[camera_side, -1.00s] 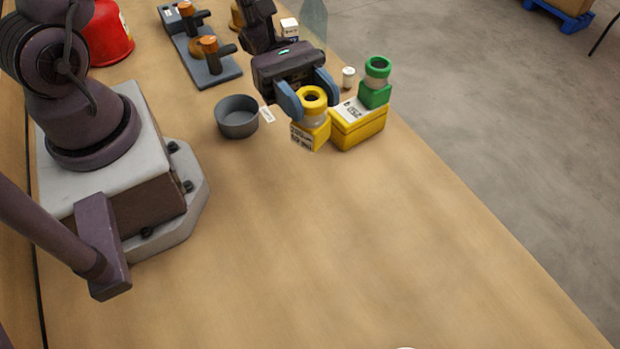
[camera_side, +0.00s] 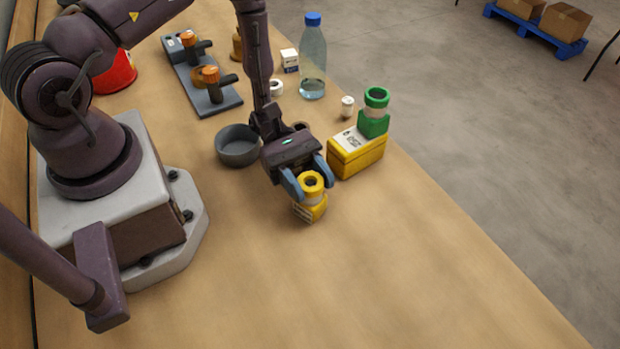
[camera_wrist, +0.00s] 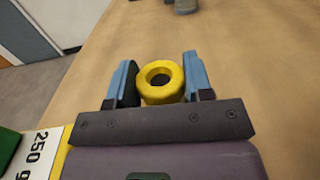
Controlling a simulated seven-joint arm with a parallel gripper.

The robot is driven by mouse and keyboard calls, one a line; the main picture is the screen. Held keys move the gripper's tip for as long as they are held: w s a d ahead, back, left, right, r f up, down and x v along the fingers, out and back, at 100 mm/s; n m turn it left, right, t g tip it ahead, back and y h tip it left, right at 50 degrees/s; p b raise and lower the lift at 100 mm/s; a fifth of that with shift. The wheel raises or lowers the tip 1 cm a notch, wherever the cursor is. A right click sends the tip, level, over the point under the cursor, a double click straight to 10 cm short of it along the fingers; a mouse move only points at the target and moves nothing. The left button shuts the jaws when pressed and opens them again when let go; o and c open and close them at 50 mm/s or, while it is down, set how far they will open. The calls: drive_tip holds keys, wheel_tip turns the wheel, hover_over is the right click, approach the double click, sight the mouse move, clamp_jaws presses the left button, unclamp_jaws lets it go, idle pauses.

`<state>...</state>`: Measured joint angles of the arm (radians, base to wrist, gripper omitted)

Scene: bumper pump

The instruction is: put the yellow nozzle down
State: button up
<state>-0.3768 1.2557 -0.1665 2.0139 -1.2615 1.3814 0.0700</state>
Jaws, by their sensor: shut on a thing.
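The yellow nozzle (camera_side: 311,207) has a ring-shaped top, a pale band below it and a square yellow base with a printed label. My gripper (camera_side: 308,185) is shut on it, with a blue finger on each side of the upper part. In the side view the nozzle is upright or nearly so over the table, left of and in front of the yellow box; I cannot tell whether its base touches the wood. In the wrist view the ring top of the nozzle (camera_wrist: 161,82) sits between the blue fingers (camera_wrist: 160,84), and its base is hidden.
A yellow box (camera_side: 357,155) carries a green nozzle (camera_side: 374,114). A grey bowl (camera_side: 238,147) stands left of my gripper. A bottle (camera_side: 313,62), a small white jar (camera_side: 347,106) and a grey rack (camera_side: 208,85) are further back. The front table (camera_side: 330,280) is clear.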

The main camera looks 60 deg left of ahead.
drive_tip(key=shift+f, duration=0.1)
drive_tip(key=o, duration=1.1)
drive_tip(key=shift+c, duration=0.2)
drive_tip(key=shift+a, duration=0.25)
drive_tip(key=a, duration=0.7)
drive_tip(key=s+a+r+m+t+y, duration=0.2)
drive_tip(key=s+r+m+y, duration=0.2)
drive_tip(key=r+m+y, duration=0.5)
drive_tip(key=s+a+r+m+t+y, duration=0.2)
drive_tip(key=r+m+y, duration=0.7)
drive_tip(key=r, duration=1.1)
drive_tip(key=shift+s+r+t, duration=0.15)
drive_tip(key=shift+s+t, duration=0.65)
drive_tip(key=shift+s, duration=0.4)
